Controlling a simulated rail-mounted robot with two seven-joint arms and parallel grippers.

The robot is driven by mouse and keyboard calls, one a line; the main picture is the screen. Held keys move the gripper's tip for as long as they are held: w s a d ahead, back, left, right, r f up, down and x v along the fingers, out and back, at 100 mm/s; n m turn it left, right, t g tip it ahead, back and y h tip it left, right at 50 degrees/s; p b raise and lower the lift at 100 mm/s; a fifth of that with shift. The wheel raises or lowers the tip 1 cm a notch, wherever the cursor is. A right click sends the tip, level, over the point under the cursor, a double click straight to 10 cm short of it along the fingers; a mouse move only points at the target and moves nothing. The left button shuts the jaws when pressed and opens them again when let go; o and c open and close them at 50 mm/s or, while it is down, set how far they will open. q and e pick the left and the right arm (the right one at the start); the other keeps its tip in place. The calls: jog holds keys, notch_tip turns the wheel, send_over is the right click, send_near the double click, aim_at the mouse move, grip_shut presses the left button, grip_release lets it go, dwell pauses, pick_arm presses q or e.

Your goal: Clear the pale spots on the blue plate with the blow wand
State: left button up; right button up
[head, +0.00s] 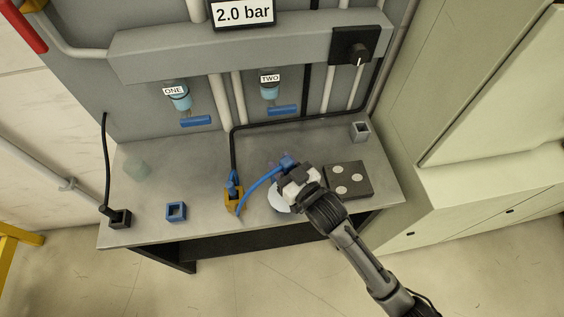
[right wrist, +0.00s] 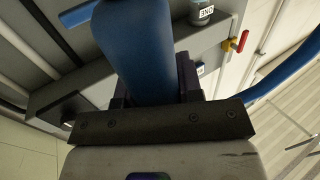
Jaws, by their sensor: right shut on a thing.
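My right gripper (head: 290,171) is shut on the blue blow wand (head: 287,161), above the middle of the bench. In the right wrist view the wand's thick blue body (right wrist: 148,50) rises from between the jaws. A blue hose (head: 255,185) curves from it down to the left. To the right of the gripper lies a square plate (head: 351,190) that looks dark grey, with several pale round spots on it. The wand's tip is not clear. My left gripper is not in view.
A yellow holder (head: 233,205) stands left of the gripper. A blue square socket (head: 176,211), a black block (head: 121,219) and a grey socket (head: 360,130) stand on the bench (head: 205,160). Behind are a sign reading 2.0 bar (head: 243,13) and a black knob (head: 357,48).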

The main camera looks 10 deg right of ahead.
pick_arm(q)
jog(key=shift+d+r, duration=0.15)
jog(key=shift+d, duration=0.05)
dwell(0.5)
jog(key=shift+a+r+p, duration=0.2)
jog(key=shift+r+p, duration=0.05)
jog(key=shift+p, duration=0.15)
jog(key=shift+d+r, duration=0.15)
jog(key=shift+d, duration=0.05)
dwell(0.7)
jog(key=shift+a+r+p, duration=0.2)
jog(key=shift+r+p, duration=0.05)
jog(key=shift+p, duration=0.15)
dwell(0.4)
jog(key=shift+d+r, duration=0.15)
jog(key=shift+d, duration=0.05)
dwell(0.4)
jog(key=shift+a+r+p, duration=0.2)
jog(key=shift+p, duration=0.2)
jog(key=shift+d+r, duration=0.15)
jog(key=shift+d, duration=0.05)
dwell(0.8)
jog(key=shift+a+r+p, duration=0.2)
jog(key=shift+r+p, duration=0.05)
jog(key=shift+p, duration=0.1)
dwell(0.4)
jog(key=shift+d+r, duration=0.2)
dwell(0.4)
